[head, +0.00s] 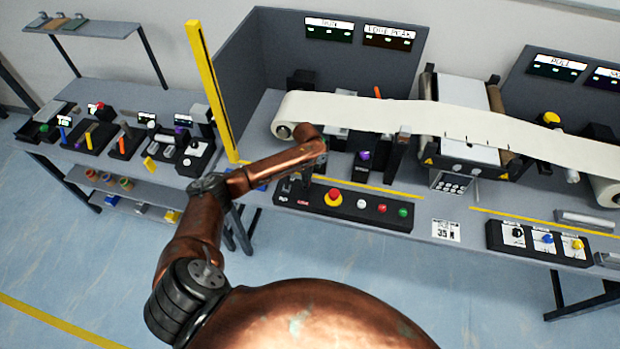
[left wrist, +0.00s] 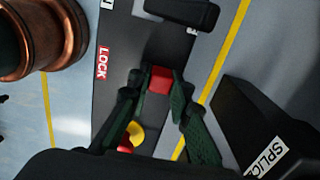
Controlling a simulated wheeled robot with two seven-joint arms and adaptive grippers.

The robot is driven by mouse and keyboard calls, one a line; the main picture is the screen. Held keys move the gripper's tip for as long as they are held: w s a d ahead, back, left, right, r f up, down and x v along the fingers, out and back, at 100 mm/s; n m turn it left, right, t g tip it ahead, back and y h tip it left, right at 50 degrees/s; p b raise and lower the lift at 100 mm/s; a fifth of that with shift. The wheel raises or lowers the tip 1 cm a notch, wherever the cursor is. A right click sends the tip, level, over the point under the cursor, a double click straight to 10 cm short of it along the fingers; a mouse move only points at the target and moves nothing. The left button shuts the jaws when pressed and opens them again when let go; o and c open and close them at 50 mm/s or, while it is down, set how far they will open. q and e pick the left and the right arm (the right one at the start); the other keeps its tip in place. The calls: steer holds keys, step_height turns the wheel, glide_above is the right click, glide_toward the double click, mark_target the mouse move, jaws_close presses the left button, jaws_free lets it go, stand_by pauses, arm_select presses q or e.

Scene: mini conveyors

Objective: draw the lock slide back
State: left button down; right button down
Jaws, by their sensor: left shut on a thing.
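The lock slide shows in the left wrist view as a small red block (left wrist: 160,79) on a dark panel, beside a red LOCK label (left wrist: 103,63). My left gripper (left wrist: 156,92) has its dark green finger pads on either side of the red block and is shut on it. In the head view my left gripper (head: 306,176) points down over the left end of the black control panel (head: 345,208). There the slide is hidden or too small to make out. My right gripper is in neither view.
A red emergency button (head: 333,197) on a yellow base stands on the same panel, right of my gripper. A black block marked SPLIC (left wrist: 262,130) lies close by. The white web (head: 360,112) runs behind. A side table (head: 120,125) with several devices stands left.

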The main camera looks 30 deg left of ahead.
arm_select(q)
steer(key=shift+d, duration=0.25)
steer(key=c, duration=1.8)
jaws_free()
steer(key=shift+w, duration=0.1)
steer(key=shift+o, duration=0.2)
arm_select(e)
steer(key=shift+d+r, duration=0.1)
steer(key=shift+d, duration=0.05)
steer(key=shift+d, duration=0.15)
arm_select(q)
step_height(320, 180, up, 12)
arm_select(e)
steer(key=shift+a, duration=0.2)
